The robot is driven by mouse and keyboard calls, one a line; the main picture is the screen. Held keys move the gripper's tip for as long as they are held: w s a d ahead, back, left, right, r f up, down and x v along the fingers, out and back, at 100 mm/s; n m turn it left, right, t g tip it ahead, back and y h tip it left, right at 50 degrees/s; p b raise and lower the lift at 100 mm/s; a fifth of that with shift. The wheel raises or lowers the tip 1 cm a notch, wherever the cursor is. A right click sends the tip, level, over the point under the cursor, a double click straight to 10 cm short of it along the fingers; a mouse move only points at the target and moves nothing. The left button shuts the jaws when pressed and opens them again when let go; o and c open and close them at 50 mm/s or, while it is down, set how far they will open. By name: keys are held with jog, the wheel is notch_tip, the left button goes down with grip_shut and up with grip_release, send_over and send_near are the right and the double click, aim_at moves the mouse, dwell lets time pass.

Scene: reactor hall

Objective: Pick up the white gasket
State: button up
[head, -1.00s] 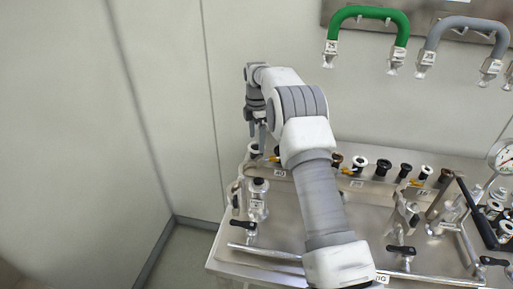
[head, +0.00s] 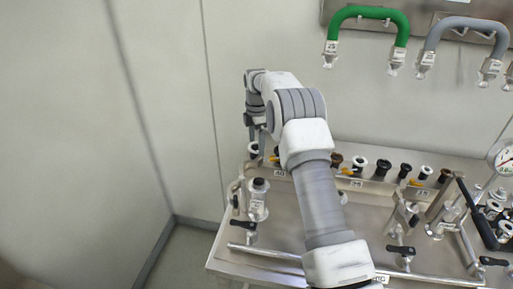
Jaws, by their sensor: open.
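I cannot make out a single white gasket for certain. White and black rings (head: 494,208) lie in a dark tray at the right edge of the bench, too small to tell apart. My gripper (head: 257,136) is at the back left of the bench, pointing down with its fingers apart. It is just above or in front of a dark-topped fitting (head: 253,148); I cannot tell whether they touch. Nothing shows between the fingers, though they are small and partly hidden by my arm.
A steel bench (head: 385,225) carries a back row of dark and white fittings (head: 383,167), valves with black handles (head: 401,250) and a pressure gauge (head: 503,158). A green hose (head: 368,12) and a grey hose (head: 465,22) hang on the wall. Open floor lies left of the bench.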

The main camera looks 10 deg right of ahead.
jog(key=shift+c, duration=0.2)
jog(key=c, duration=1.3)
notch_tip(320, 180, up, 10)
jog(key=shift+c, duration=0.2)
jog(key=s+a+p, duration=0.1)
jog(key=s, duration=0.5)
jog(key=s+a+r+p, duration=0.1)
jog(key=s, duration=0.6)
jog(key=s+a+r+p, duration=0.1)
jog(key=s+p, duration=0.1)
jog(key=s, duration=0.4)
jog(key=shift+s+a, duration=0.1)
jog(key=shift+s, duration=0.15)
jog(key=shift+s+f, duration=0.1)
jog(key=shift+s, duration=0.5)
jog(key=shift+s+f, duration=0.1)
jog(key=shift+f, duration=0.05)
